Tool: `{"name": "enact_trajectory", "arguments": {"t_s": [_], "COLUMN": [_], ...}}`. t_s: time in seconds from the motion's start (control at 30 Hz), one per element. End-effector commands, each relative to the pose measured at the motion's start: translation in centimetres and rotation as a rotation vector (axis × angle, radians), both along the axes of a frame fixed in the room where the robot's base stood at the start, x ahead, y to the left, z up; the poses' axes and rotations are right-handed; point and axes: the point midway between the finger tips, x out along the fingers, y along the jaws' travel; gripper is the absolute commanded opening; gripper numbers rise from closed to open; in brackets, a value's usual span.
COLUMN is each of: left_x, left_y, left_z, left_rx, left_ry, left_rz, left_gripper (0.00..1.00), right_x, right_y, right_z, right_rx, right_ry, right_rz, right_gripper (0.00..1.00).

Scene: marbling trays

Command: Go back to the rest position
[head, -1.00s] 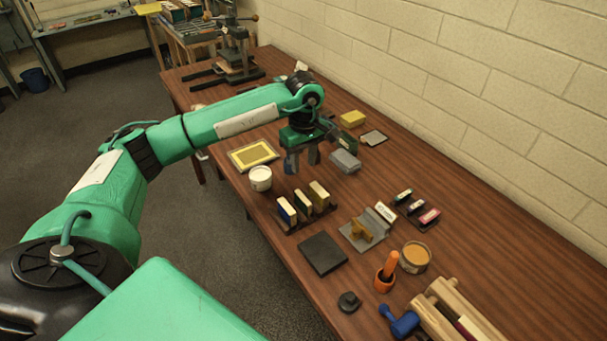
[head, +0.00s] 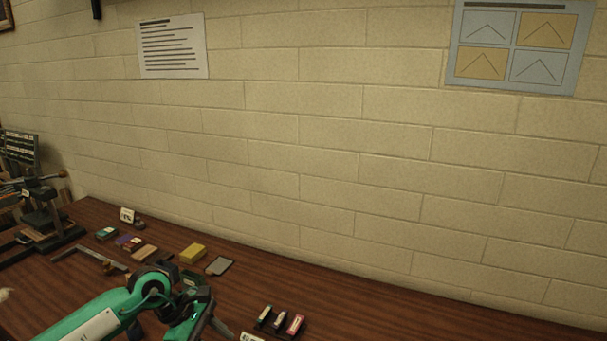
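My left arm comes in from the lower left, green with a pale panel, over the wooden table. My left gripper (head: 203,322) is at the bottom edge of the head view, above the table, and its lower part is partly cut off. I cannot tell how far apart its fingers are. No held object shows in the visible part. My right gripper is not in view.
The table (head: 365,310) runs along a block wall (head: 330,150). A yellow block (head: 193,253), a grey slab (head: 219,266) and a rack of small coloured bottles or blocks (head: 280,321) lie near my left gripper. A press (head: 45,220) stands at far left.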

Motion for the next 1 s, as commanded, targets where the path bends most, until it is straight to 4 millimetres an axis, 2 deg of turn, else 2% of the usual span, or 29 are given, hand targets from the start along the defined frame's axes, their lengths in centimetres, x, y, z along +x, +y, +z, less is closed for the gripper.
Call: {"name": "enact_trajectory", "arguments": {"t_s": [0.03,0.1,0.2,0.3,0.4,0.53,0.6,0.7,0.77,0.87,1.0], "left_x": [-1.0,-2.0,-3.1,-3.8,-4.0,-3.5,-3.1,-2.5,-2.3,-2.3,-3.9], "left_y": [-3.2,-6.8,-10.7,-13.1,-14.0,-13.1,-11.8,-9.3,-7.6,-4.6,-0.6], "left_z": [0.2,1.5,3.9,6.6,9.3,11.7,12.3,12.1,11.3,9.0,4.1], "left_rx": [-0.133,-0.320,-0.581,-0.834,-1.077,-1.374,-1.524,-1.722,-1.834,-2.002,-2.199], "left_ry": [0.024,0.067,0.153,0.266,0.402,0.606,0.726,0.903,1.014,1.201,1.452], "left_rz": [0.029,0.089,0.192,0.314,0.453,0.660,0.783,0.973,1.095,1.314,1.656], "left_gripper": [0.34,0.34,0.34,0.34,0.34,0.34,0.34,0.34,0.34,0.34,0.34], "right_x": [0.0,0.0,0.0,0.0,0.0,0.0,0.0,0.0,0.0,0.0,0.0], "right_y": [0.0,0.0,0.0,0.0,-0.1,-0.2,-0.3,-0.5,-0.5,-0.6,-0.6], "right_z": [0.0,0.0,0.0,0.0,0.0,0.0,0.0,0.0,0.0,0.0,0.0], "right_rx": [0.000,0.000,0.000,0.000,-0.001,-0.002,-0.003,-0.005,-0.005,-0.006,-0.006], "right_ry": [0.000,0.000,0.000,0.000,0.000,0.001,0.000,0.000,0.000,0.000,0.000], "right_rz": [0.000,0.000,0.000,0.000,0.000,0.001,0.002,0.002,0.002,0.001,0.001], "right_gripper": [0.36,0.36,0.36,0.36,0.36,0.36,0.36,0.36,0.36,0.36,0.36]}}
